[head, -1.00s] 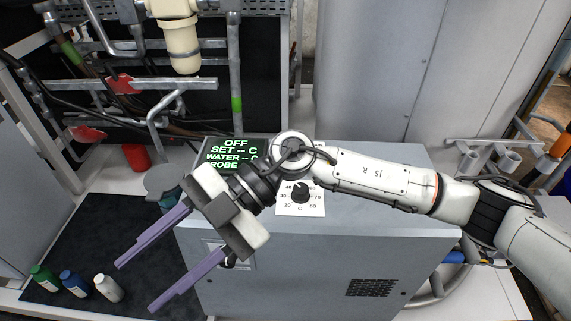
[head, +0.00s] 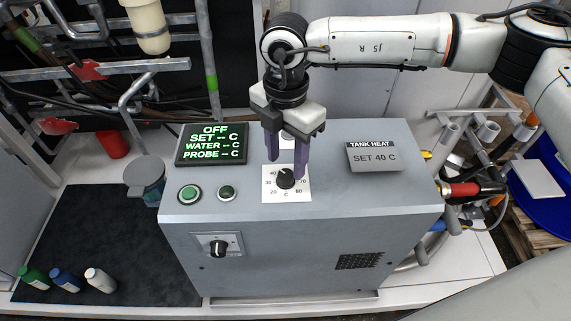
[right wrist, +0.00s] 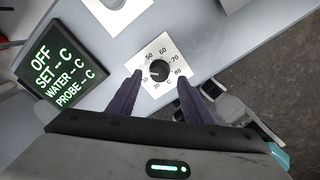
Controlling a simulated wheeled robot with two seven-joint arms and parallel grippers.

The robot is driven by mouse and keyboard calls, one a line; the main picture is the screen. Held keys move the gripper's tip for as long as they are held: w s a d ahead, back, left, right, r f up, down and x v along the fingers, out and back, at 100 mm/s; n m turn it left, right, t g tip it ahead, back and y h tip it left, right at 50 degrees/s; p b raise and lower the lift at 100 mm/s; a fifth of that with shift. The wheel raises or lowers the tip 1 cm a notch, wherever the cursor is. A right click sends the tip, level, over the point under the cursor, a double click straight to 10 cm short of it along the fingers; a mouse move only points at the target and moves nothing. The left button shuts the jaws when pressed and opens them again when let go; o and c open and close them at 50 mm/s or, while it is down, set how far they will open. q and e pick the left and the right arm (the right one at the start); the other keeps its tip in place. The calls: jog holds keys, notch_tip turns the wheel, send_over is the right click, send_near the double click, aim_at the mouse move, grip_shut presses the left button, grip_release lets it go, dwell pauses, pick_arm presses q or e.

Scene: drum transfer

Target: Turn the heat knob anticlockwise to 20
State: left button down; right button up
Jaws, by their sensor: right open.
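The heat knob (head: 286,178) is a small black dial on a white scale plate (head: 267,197) marked 20 to 80, on top of the grey cabinet. It also shows in the right wrist view (right wrist: 159,71). Its white pointer is small; I cannot read its setting surely. My right gripper (head: 286,168) points down with its purple fingers open, just above and to either side of the knob. In the right wrist view the fingers (right wrist: 160,78) flank the plate, and the knob is between them, not gripped. My left gripper is not in view.
A display (head: 212,145) reads OFF with blank values. A sign (head: 374,157) reads TANK HEAT, SET 40 C. Two round buttons (head: 189,194) sit left of the plate. Bottles (head: 66,279) stand on the dark mat.

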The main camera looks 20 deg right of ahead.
aim_at(286, 174)
jog(key=shift+f, duration=1.8)
jog(key=c, duration=1.1)
jog(key=shift+o, duration=0.2)
